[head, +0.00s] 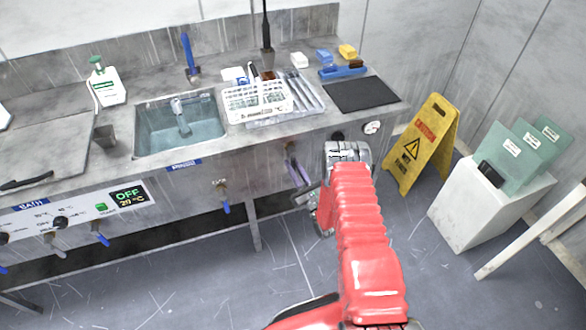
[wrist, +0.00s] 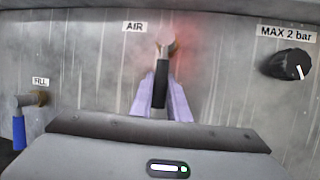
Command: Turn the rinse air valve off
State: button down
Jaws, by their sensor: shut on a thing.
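The air valve (wrist: 168,47) sticks out of the steel front panel under the "AIR" label (wrist: 134,27) in the wrist view. Its dark lever (wrist: 160,84) points down from the brass-coloured stem towards me. My gripper (wrist: 161,98) has its two purple fingers closed on either side of the lever. In the head view my gripper (head: 298,171) is at the bench front, right of the sink, partly hidden by my red arm. The lever itself cannot be made out there.
A fill valve (wrist: 19,126) with a blue handle is to the left. A black pressure knob (wrist: 287,66) labelled "MAX 2 bar" is to the right. A yellow wet-floor sign (head: 422,145) and a white plinth (head: 478,205) with glass plates stand right of my arm.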

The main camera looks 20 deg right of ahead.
jog(key=shift+f, duration=0.1)
jog(key=c, duration=1.7)
grip_release()
